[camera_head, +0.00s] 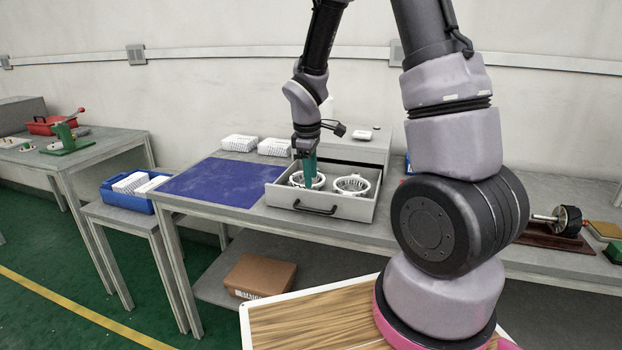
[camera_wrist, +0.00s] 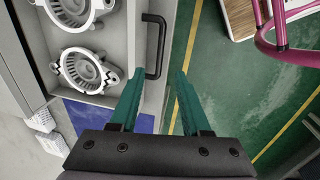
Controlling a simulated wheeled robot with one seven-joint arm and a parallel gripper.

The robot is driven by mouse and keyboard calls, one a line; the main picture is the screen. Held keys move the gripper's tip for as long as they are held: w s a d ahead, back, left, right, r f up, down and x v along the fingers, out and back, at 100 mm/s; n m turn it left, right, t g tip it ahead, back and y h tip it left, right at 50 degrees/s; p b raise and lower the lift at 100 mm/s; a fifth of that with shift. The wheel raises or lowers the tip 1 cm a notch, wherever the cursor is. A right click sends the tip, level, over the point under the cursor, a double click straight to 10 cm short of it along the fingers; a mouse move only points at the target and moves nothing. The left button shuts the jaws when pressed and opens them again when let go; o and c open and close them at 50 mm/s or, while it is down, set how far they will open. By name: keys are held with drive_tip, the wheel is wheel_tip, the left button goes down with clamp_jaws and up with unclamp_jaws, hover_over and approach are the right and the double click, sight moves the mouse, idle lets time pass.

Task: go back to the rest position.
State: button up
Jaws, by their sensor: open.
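My gripper (camera_head: 309,184) is open, with teal fingers pointing down at the pulled-out grey drawer (camera_head: 335,202). The fingers also show in the wrist view (camera_wrist: 159,72), apart and with nothing between them. The drawer's dark handle (camera_wrist: 155,47) lies just beyond the fingertips there; I cannot tell the exact gap. Two pale ring-shaped housings lie in the drawer: one (camera_wrist: 82,70) partly behind the fingers in the head view, the other (camera_head: 351,185) to its right.
A blue mat (camera_head: 215,181) lies on the bench left of the drawer. White trays (camera_head: 238,143) stand behind it. A blue bin (camera_head: 128,197) holds white boxes on a lower table. A cardboard box (camera_head: 260,276) sits on the shelf below. A dark rotor (camera_head: 567,220) stands at the right.

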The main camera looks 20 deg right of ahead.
drive_tip(key=shift+r, duration=0.15)
drive_tip(key=s+d+r+m+t, duration=0.1)
drive_tip(key=s+r+m, duration=0.15)
drive_tip(key=r, duration=0.25)
drive_tip(key=s+d+r+m+y, duration=0.1)
drive_tip(key=s+r+m, duration=0.15)
drive_tip(key=r, duration=0.35)
drive_tip(key=s+d+r+m+t, duration=0.1)
drive_tip(key=s+r+m, duration=0.15)
drive_tip(key=r, duration=0.25)
drive_tip(key=s+r+m+t+y, duration=0.2)
drive_tip(key=s+r+m+t, duration=0.1)
drive_tip(key=s+r+m, duration=0.5)
drive_tip(key=s+r, duration=0.2)
drive_tip(key=s, duration=0.2)
drive_tip(key=shift+r, duration=0.4)
